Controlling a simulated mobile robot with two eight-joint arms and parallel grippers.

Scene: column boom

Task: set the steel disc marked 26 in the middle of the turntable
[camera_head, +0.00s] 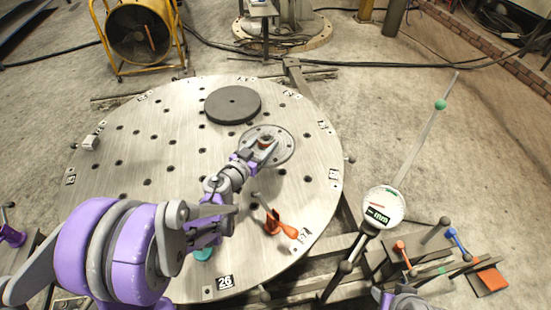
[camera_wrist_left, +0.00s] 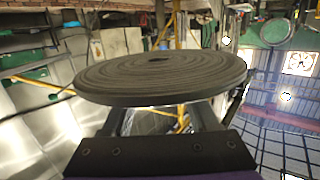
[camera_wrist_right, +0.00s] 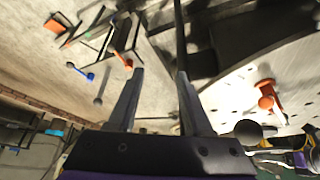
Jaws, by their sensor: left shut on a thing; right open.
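My left gripper (camera_head: 250,158) is shut on the raised hub of a pale steel disc (camera_head: 267,143) with a ring of small holes. In the left wrist view the disc (camera_wrist_left: 160,75) shows as a dark grooved face with a central hole, and it hides the fingertips. I cannot read a number on it. The large round perforated plate, apparently the turntable (camera_head: 110,205), lies below. I cannot judge the gap.
A flat dark disc (camera_head: 232,104) with a central hole lies on the plate's far part. An orange clamp (camera_head: 281,223) stands near the right rim. A dial gauge (camera_head: 383,207) on a rod stands to the right. A yellow fan (camera_head: 140,30) is at the back left.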

